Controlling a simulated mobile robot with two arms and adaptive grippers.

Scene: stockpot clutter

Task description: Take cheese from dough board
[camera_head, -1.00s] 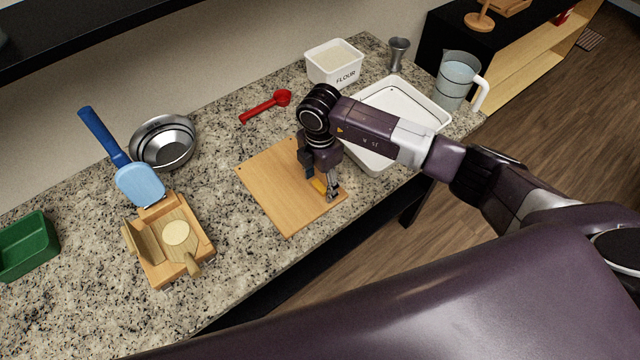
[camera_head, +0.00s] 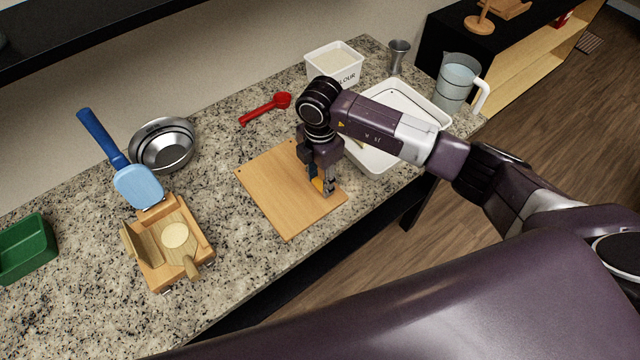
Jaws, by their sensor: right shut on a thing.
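The dough board (camera_head: 275,200) is a flat wooden board lying on the speckled counter. The cheese (camera_head: 318,184) is a small yellow-orange piece, mostly hidden between the fingers of my right gripper (camera_head: 322,186). My right gripper points down over the right part of the board and is shut on the cheese. I cannot tell whether the cheese touches the board or is just above it. My left gripper is not in view.
Behind my right arm is a white tray (camera_head: 428,106).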

